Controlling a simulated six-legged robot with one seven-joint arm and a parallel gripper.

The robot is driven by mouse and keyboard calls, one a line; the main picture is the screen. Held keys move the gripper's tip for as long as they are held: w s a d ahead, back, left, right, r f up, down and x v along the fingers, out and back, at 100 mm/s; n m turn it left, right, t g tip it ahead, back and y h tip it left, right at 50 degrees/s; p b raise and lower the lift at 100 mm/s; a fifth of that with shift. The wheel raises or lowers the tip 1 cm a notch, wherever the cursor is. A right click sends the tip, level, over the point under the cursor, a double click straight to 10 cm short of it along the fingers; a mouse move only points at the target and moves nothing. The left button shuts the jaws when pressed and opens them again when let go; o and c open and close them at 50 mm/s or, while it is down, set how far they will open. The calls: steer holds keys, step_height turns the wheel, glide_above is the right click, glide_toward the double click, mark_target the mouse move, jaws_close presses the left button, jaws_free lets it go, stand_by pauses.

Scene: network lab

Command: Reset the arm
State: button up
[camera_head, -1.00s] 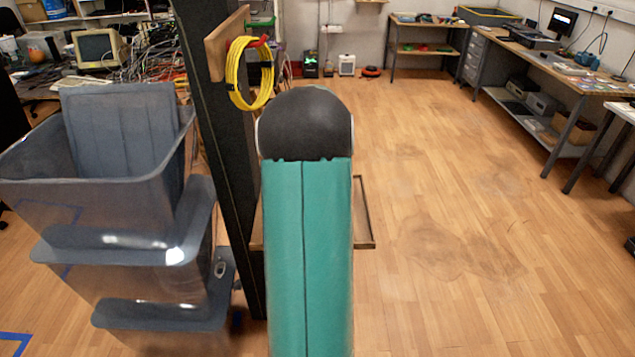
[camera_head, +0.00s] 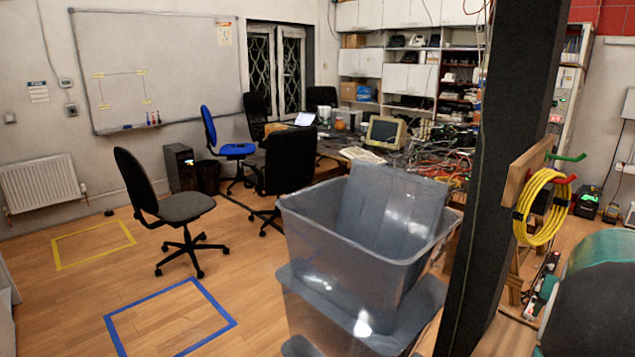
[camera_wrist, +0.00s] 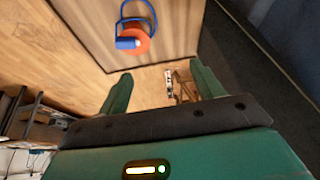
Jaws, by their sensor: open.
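In the wrist view, my gripper (camera_wrist: 161,82) shows two green fingers spread wide with nothing held between them. My green and dark arm (camera_head: 595,300) shows at the lower right edge of the head view; the gripper itself is not seen there. Beside the arm, a yellow cable coil (camera_head: 541,208) hangs from a wooden bracket (camera_head: 524,180) on the dark post. In the wrist view, an orange-red piece with a blue loop (camera_wrist: 134,38) sits on a wooden surface beyond the fingers, apart from them.
A dark post (camera_head: 495,170) stands just left of the arm. Stacked grey bins (camera_head: 350,235) stand left of it. An office chair (camera_head: 180,207), a cluttered desk and a whiteboard lie behind. Floor with a yellow outline and a blue outline (camera_head: 212,306) is clear at left.

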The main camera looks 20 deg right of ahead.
steer(key=w+a+r+n+t+y, duration=0.1)
steer(key=w+a+r+n, duration=0.1)
steer(key=a, duration=0.7)
steer(key=w+a+r+n, duration=0.2)
steer(key=w+a+r, duration=0.1)
steer(key=a, duration=0.6)
steer(key=w+a+r+n+t+y, duration=0.1)
steer(key=w+a+r, duration=0.1)
steer(key=a, duration=0.7)
steer(key=s+a+n, duration=0.3)
steer(key=s+a, duration=0.2)
steer(key=a, duration=0.6)
steer(key=s+a+f+n+y, duration=0.1)
steer(key=s+a+n, duration=0.2)
steer(key=a, duration=0.8)
steer(key=shift+s+a+n+t+y, duration=0.3)
steer(key=shift+s+a+t, duration=0.1)
steer(key=shift+s, duration=0.45)
steer(key=shift+f, duration=0.1)
